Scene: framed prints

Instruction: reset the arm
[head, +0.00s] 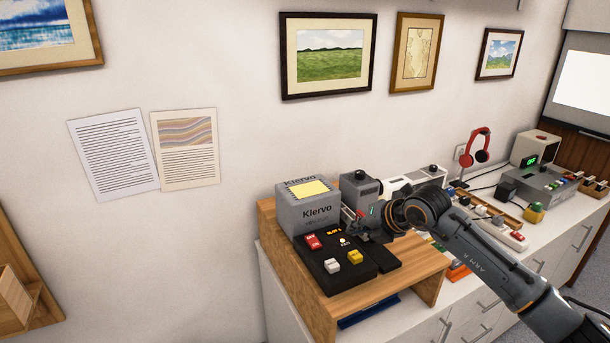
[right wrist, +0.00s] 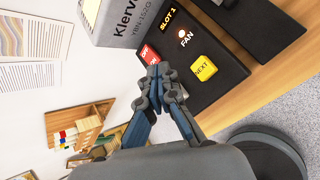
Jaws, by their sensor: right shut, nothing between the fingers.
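My right arm (head: 485,255) reaches in from the lower right in the head view. Its gripper (head: 352,222) is beside the grey Kiervo box (head: 316,212), above the back of a black button panel (head: 345,278). In the right wrist view the gripper (right wrist: 163,72) is shut and empty, its fingertips in front of the panel. The panel has a red button (head: 313,242), a white button (head: 332,265) and a yellow button (head: 355,257), which reads NEXT in the wrist view (right wrist: 204,68). Whether the fingertips touch the panel cannot be told. My left gripper is not in view.
The panel and box stand on a wooden riser (head: 318,302) on a white cabinet (head: 567,235). Red headphones (head: 474,150) and several devices stand to the right. Framed prints (head: 328,55) and two paper sheets (head: 113,153) are on the wall.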

